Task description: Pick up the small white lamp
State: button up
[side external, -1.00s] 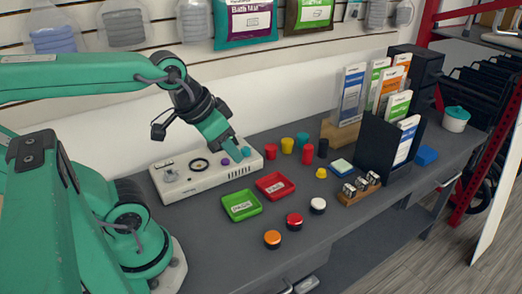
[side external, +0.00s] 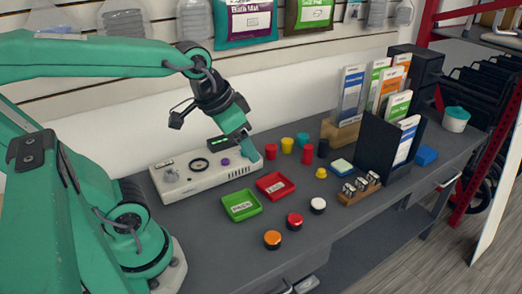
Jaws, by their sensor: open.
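The small white lamp (side external: 318,205) is a low round piece with a white top and a dark base. It sits upright on the grey bench, right of the red lamp (side external: 295,220). An orange lamp (side external: 272,239) of the same shape sits nearer the front. My gripper (side external: 249,154) is open, above the right end of the white panel box, up and to the left of the white lamp and apart from it. No object shows in its jaws.
A green tray (side external: 241,205) and a red tray (side external: 274,186) lie between my gripper and the lamps. Several coloured cups stand behind. A wooden block (side external: 358,190) with small metal parts is right of the white lamp. The grey bench (side external: 330,240) is clear in front.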

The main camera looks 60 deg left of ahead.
jog(key=w+d+f+m+g, duration=0.2)
jog(key=w+f+m, duration=0.15)
jog(key=w, duration=0.75)
jog(key=m+g, duration=0.2)
jog(key=g, duration=0.1)
send_near(319, 202)
jog(key=shift+w+f+m, duration=0.1)
jog(key=shift+f+m, duration=0.15)
jog(key=shift+f, duration=4.15)
jog(key=c, duration=1.1)
jog(key=shift+r, duration=0.2)
